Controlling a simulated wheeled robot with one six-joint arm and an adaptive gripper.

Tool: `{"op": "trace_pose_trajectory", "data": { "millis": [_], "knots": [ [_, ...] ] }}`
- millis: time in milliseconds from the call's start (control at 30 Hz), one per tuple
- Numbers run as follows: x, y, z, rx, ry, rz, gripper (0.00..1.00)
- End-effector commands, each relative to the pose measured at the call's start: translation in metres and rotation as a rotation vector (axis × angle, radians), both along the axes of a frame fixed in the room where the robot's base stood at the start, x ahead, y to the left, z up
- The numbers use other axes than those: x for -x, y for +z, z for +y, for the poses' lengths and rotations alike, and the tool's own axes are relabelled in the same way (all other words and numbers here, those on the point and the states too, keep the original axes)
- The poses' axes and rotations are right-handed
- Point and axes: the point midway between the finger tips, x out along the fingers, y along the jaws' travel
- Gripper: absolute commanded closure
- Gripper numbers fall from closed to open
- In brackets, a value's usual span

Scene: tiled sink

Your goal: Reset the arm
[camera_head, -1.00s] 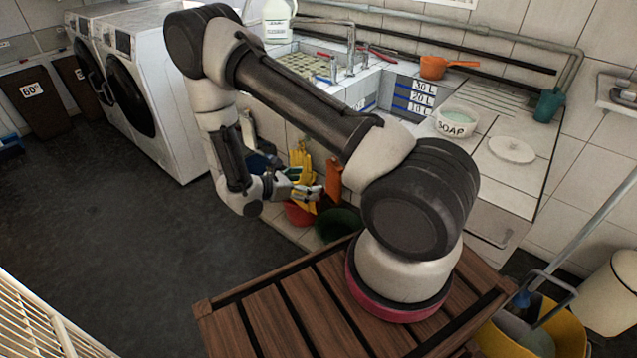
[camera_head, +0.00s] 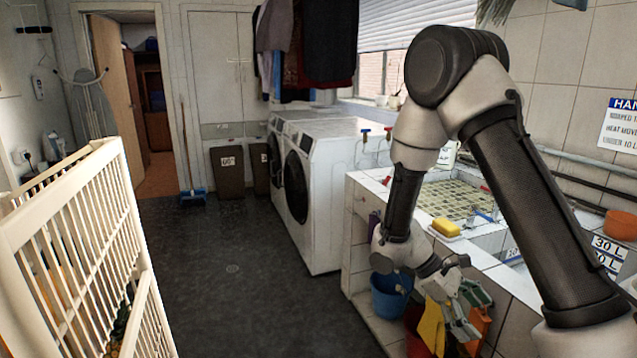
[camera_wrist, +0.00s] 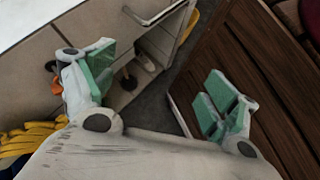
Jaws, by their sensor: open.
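My gripper (camera_head: 468,310) hangs low in front of the tiled sink counter (camera_head: 385,190), at the lower right of the head view. In the wrist view my gripper (camera_wrist: 160,92) has its two green-padded fingers spread wide apart. Nothing is between the fingers. My arm is bent, with its elbow raised at the upper right of the head view and its forearm reaching down. Yellow gloves (camera_head: 432,325) hang close behind the gripper in the head view. Yellow gloves also show at the left edge of the wrist view (camera_wrist: 28,142).
A blue bucket (camera_head: 390,295) stands below the counter. A yellow sponge (camera_head: 446,228) lies on the sink edge. White washing machines (camera_head: 315,180) stand farther back. A cream slatted rack (camera_head: 85,250) is at left. The dark floor (camera_head: 240,290) between is clear.

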Motion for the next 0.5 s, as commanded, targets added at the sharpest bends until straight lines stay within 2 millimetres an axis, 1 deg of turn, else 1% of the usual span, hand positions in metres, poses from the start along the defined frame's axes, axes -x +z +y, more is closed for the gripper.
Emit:
{"op": "trace_pose_trajectory", "data": {
  "millis": [33, 200, 300, 500],
  "knots": [
    [0.005, 0.022, 0.000, -0.041, -0.065, -0.059, 0.13],
    [0.030, 0.080, 0.004, -0.183, -0.277, -0.242, 0.13],
    [0.045, 0.110, 0.006, -0.268, -0.388, -0.354, 0.13],
    [0.074, 0.165, 0.008, -0.440, -0.568, -0.588, 0.13]
  ]
}}
